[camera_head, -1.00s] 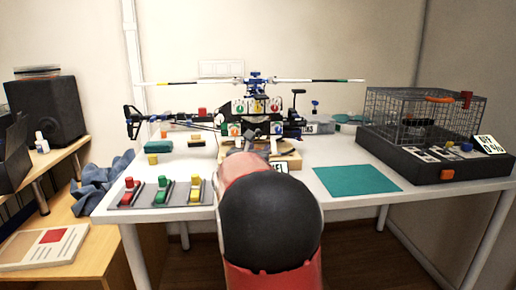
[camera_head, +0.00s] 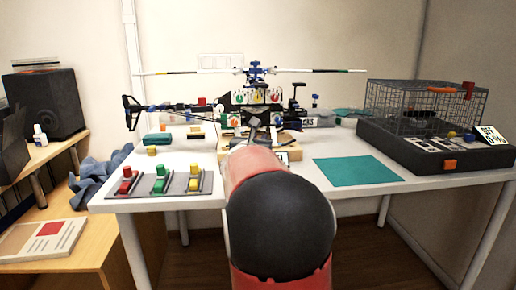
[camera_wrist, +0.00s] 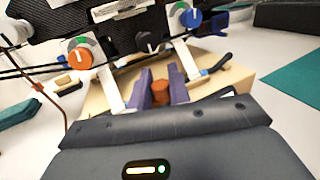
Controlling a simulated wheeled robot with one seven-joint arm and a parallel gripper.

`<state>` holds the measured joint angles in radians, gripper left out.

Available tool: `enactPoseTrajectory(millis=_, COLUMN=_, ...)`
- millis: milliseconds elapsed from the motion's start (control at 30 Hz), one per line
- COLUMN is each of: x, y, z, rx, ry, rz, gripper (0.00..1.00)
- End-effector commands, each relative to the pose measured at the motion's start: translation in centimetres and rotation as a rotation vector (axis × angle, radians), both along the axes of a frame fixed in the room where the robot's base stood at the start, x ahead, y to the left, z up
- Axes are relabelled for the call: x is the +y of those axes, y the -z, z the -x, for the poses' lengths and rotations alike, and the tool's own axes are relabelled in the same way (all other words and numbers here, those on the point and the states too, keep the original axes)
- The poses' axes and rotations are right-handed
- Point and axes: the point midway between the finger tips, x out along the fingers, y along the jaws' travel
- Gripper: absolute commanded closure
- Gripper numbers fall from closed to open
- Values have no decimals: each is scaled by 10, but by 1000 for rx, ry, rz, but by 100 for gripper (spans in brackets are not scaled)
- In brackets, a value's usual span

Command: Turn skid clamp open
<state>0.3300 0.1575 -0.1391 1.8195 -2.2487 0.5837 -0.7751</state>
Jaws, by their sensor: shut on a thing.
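A model helicopter (camera_head: 258,97) stands on a wooden block (camera_head: 290,138) on the white table. In the wrist view, its white skid legs (camera_wrist: 110,92) come down to the block. My gripper (camera_wrist: 160,87) reaches in between these legs, low over the block. Its two purple-grey fingers are shut on an orange-brown round piece, which I take for the skid clamp (camera_wrist: 160,93). The clamp's lower part is hidden by the fingers and gripper body. In the head view my own arm covers most of the gripper and the clamp.
An orange knob (camera_wrist: 78,57) and a blue knob (camera_wrist: 191,18) sit on the panel above the fingers. A black lever (camera_wrist: 218,64) is to the right. A teal mat (camera_head: 356,171), wire cage (camera_head: 425,105) and coloured switches (camera_head: 160,180) lie around.

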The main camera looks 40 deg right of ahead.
Motion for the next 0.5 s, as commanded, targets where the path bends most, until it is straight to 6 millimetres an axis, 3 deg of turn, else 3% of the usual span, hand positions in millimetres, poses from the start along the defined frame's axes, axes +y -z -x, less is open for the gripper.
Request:
enactPoseTrajectory(millis=33, x=0, y=7, z=1, rx=-7, ry=-23, rz=5, gripper=100)
enactPoseTrajectory(millis=500, x=1, y=1, z=1, rx=-1, ry=-177, rz=6, gripper=100)
